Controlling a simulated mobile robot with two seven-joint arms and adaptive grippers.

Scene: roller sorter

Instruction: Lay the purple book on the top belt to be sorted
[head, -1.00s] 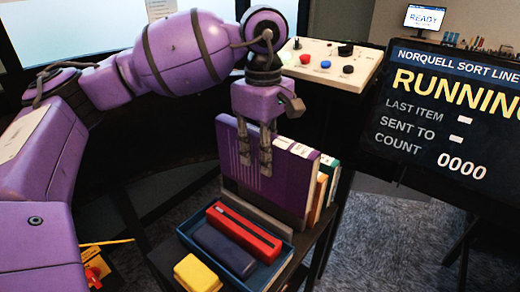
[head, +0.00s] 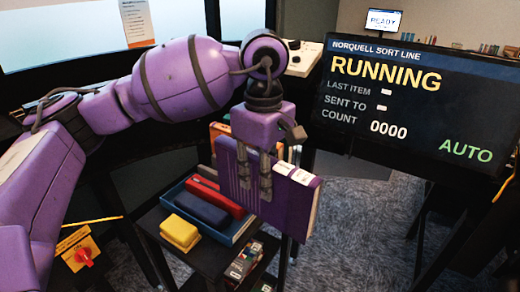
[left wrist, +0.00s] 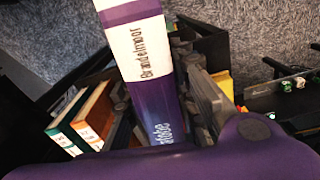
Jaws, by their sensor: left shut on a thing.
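The purple book (head: 243,185) hangs upright in my left gripper (head: 267,175), held in front of and above the small dark cart. Its white label faces right in the head view. In the left wrist view the book's spine (left wrist: 157,75), white above and purple below, stands between the fingers. My left gripper is shut on the book near its upper edge. My right gripper is not in view. The top belt cannot be made out clearly in either view.
A status screen (head: 420,110) reading RUNNING stands at right.

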